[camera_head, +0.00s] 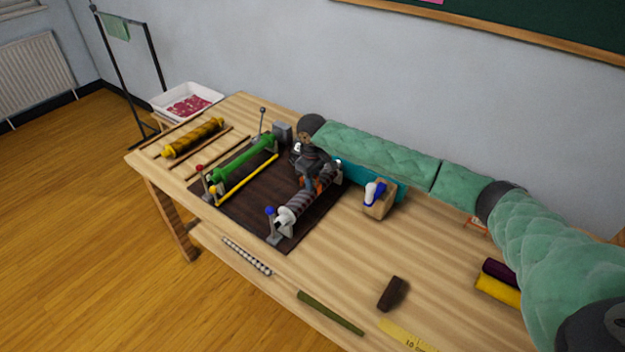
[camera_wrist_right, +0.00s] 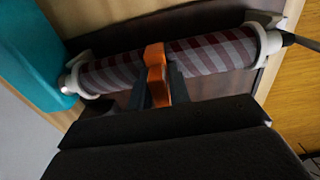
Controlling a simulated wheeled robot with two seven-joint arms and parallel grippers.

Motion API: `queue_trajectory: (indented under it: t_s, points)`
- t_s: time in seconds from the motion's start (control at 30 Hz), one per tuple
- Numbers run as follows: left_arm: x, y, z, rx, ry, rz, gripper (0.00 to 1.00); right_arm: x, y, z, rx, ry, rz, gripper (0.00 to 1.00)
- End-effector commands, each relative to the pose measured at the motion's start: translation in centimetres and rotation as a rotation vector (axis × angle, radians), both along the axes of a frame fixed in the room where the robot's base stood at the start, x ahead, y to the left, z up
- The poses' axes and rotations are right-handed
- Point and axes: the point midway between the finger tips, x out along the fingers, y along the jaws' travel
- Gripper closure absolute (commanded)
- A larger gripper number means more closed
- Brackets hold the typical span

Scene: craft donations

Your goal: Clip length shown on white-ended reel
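The white-ended reel (camera_head: 297,207) lies in its stand on the dark mat, wound with grey and dark red striped cloth. Its white ends and striped cloth fill the upper part of the right wrist view (camera_wrist_right: 215,53). My right gripper (camera_head: 313,180) is over the reel's middle, partly hiding it. In the wrist view its fingers (camera_wrist_right: 159,88) are closed on either side of an orange clip (camera_wrist_right: 154,62). The clip lies across the striped cloth and seems to touch it. Whether it grips the cloth is unclear. My left gripper is out of view.
A green reel (camera_head: 240,158) and a yellow rod (camera_head: 247,180) are left on the dark mat (camera_head: 262,214). A wooden box (camera_head: 379,209) and teal panel (camera_head: 392,185) stand right of the reel. A brown block (camera_head: 391,294) and yellow ruler (camera_head: 407,338) lie in front. The table's right middle is mostly clear.

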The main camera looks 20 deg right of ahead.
Motion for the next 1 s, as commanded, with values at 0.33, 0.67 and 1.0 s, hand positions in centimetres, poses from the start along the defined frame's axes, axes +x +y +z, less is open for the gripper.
queue_trajectory:
  t_s: [0.33, 0.67, 1.0]
  points:
    - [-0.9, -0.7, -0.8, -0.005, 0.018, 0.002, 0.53, -0.7, 0.1, -0.8, -0.005, 0.019, 0.003, 0.61]
    - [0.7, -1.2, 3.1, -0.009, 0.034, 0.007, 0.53, -0.6, 0.1, 5.0, -0.001, 0.002, 0.001, 0.56]
    - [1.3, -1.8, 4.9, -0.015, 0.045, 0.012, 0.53, -0.6, 0.1, 8.1, -0.001, -0.004, 0.0, 0.56]
